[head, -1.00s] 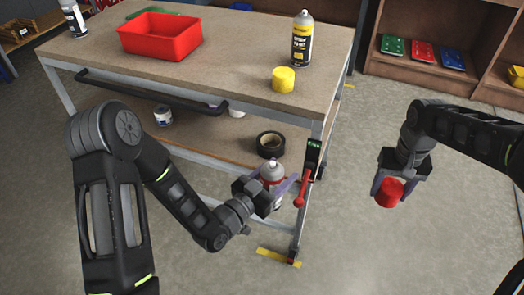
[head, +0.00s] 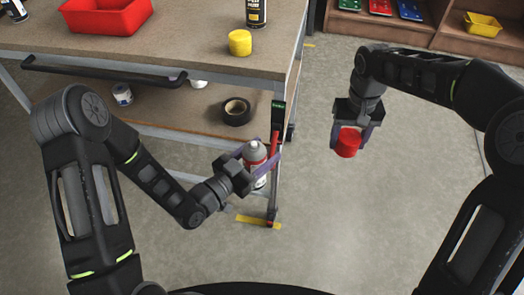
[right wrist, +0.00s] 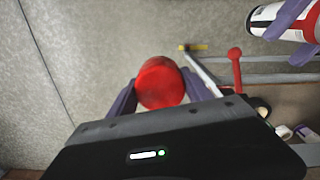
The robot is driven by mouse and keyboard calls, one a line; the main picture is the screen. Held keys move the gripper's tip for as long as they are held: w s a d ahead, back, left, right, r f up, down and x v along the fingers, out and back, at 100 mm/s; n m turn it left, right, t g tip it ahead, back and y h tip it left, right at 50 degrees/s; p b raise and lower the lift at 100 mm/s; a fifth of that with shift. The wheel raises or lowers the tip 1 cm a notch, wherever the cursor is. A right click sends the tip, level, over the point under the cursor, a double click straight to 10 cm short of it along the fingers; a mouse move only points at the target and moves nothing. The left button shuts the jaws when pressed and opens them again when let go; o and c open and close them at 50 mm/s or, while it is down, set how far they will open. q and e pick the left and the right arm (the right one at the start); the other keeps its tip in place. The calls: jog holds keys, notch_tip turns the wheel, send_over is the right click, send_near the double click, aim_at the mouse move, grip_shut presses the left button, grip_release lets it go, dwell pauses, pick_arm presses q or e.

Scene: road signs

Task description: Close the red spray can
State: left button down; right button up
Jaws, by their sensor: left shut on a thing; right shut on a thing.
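The red spray can (head: 255,157) has a grey top without a cap and a red and white body. My left gripper (head: 257,163) is shut around it and holds it roughly upright in front of the workbench's corner leg. The can also shows in the right wrist view (right wrist: 268,20), between purple fingers. My right gripper (head: 350,138) is shut on the red cap (head: 347,144), to the right of the can and apart from it. In the right wrist view the cap (right wrist: 160,82) sits between the two purple fingers.
The workbench (head: 190,45) carries a red bin (head: 105,14), a yellow cap (head: 240,42) and a black and yellow can (head: 256,10). Black tape (head: 236,111) lies on its lower shelf. A red-handled lever (head: 275,148) is close behind the held can. Floor between the grippers is clear.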

aim_at(254, 143)
jog(key=s+a+r+n, duration=0.1)
jog(key=a+r, duration=0.1)
jog(key=a, duration=0.5)
jog(key=s+a+r+n, duration=0.1)
jog(key=a+r, duration=0.1)
jog(key=a, duration=0.5)
jog(key=a+r+n, duration=0.1)
jog(key=a+r, duration=0.2)
jog(key=a, duration=0.5)
jog(key=shift+s+n, duration=0.3)
jog(key=shift+s, duration=0.1)
jog(key=a+r, duration=0.1)
jog(key=s+a+r, duration=0.1)
jog(key=shift+s+a+r+m, duration=0.1)
jog(key=shift+s+r+m, duration=0.2)
jog(key=shift+m, duration=0.1)
jog(key=shift+s+d, duration=0.15)
jog(key=shift+d, duration=0.05)
jog(key=shift+f, duration=0.25)
jog(key=shift+f, duration=1.85)
jog(key=shift+f, duration=0.85)
